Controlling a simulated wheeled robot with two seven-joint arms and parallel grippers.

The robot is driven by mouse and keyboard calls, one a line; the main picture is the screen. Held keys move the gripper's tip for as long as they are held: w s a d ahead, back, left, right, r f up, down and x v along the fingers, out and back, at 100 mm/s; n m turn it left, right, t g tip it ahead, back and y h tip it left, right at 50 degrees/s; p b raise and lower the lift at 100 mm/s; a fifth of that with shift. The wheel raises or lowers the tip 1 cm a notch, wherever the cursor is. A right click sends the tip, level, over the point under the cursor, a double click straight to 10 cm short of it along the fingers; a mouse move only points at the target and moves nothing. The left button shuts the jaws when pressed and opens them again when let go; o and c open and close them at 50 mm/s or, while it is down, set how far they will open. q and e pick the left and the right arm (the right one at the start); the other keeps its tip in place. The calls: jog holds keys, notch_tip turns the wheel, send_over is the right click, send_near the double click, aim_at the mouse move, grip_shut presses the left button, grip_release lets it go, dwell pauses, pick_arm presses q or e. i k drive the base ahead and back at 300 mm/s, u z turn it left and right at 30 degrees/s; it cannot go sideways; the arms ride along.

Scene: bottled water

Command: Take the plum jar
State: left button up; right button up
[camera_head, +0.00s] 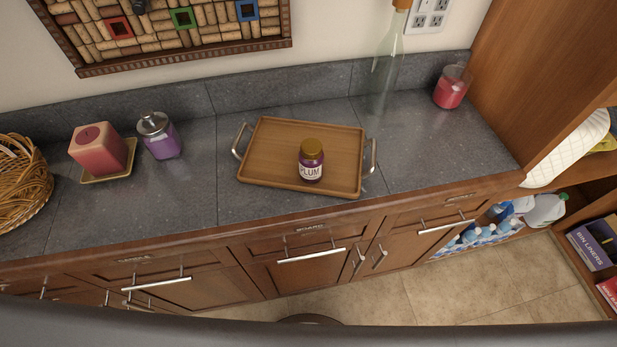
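The plum jar (311,161) is a small purple jar with a gold-brown lid and a white label reading "PLUM". It stands upright on a wooden tray (272,150), right of the tray's middle and close to its front edge. The tray has a metal handle at each end and lies on the grey counter. Neither of my grippers is in view.
On the counter (220,205), a purple jar with a metal lid (160,137), a red candle (98,150) and a wicker basket (20,180) stand left. A clear bottle (386,65) and a glass of red (452,88) stand back right. Drawers with bar handles line the front.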

aim_at(311, 171)
jog(key=z, duration=0.05)
jog(key=k, duration=0.3)
jog(key=z, duration=2.5)
jog(key=i, duration=2.6)
jog(key=u, duration=3.55)
